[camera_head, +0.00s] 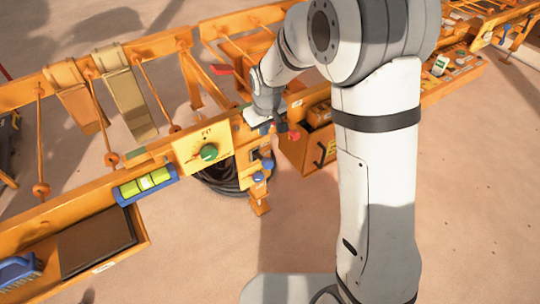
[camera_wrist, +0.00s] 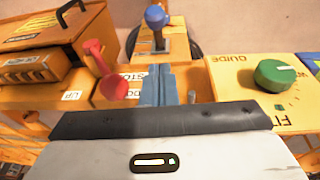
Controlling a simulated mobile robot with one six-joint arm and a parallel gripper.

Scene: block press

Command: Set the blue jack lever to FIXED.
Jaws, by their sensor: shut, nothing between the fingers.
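A blue-knobbed lever (camera_wrist: 155,16) on a grey shaft stands on an orange panel at the top of the wrist view. In the head view two blue knobs show, an upper one (camera_head: 267,163) and a lower one (camera_head: 258,177); I cannot tell which is this lever. My gripper (camera_wrist: 158,84) is shut and empty. Its narrow fingers point toward the blue lever, apart from it in the wrist view. In the head view my gripper (camera_head: 264,124) is small and partly hidden among the panel parts. I cannot read a FIXED label; the lever's setting is unclear.
A red lever (camera_wrist: 106,78) stands left of my fingers, near labels. A green dial (camera_wrist: 275,75) on a cream panel is at right. An orange box (camera_wrist: 50,40) stands at upper left. A blue-ended spirit level (camera_head: 146,184) lies on the rail. Sandy floor is open in front.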

